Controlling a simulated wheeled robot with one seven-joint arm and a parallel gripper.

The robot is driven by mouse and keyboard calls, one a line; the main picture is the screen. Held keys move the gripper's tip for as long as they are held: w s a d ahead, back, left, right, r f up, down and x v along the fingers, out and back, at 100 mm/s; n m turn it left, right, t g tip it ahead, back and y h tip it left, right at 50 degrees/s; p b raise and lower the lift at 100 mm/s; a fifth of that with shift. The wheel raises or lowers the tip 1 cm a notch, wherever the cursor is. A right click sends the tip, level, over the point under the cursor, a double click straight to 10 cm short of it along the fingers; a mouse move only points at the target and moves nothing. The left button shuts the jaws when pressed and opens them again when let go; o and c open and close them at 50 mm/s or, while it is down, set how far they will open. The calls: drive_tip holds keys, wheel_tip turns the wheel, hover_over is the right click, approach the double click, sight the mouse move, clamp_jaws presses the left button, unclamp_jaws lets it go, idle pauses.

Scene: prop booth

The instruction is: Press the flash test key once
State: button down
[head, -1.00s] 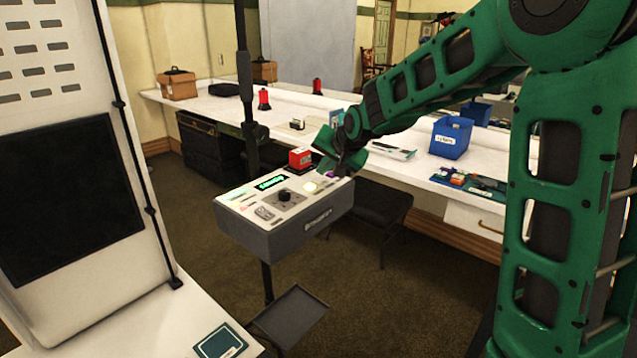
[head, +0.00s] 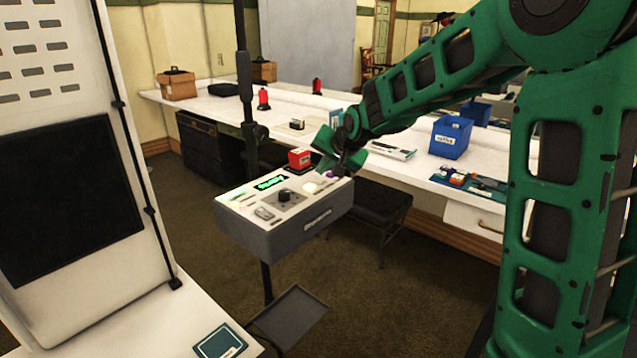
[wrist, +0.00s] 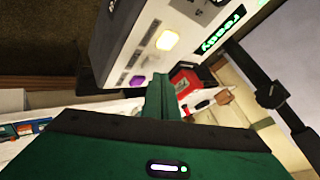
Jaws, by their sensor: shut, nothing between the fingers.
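The grey control box (head: 284,235) stands on a post, its pale panel facing up. It has a green lit display (head: 269,183), reading "ready" in the wrist view (wrist: 222,32), a black dial (head: 285,195), a glowing pale-yellow key (head: 310,187) and a purple key (head: 331,175). In the wrist view the yellow key (wrist: 167,40) and purple key (wrist: 136,81) both show clear. The key labels are too small to read. My gripper (head: 342,170) is shut and empty at the box's right end, close to the purple key; its fingers (wrist: 160,88) look apart from it.
A red block-shaped item (head: 300,158) sits behind the box. A long white table (head: 225,108) behind holds blue bins (head: 451,138) and red spools. A black stool (head: 382,205) stands below. A white cabinet (head: 80,100) fills the left.

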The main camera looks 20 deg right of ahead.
sight(323, 182)
drive_tip(key=shift+f, duration=0.15)
idle(0.7)
drive_tip(key=shift+f, duration=0.2)
drive_tip(key=shift+f, duration=0.45)
idle(0.8)
drive_tip(key=shift+r, duration=0.85)
drive_tip(key=shift+r, duration=0.1)
drive_tip(key=shift+r, duration=2.4)
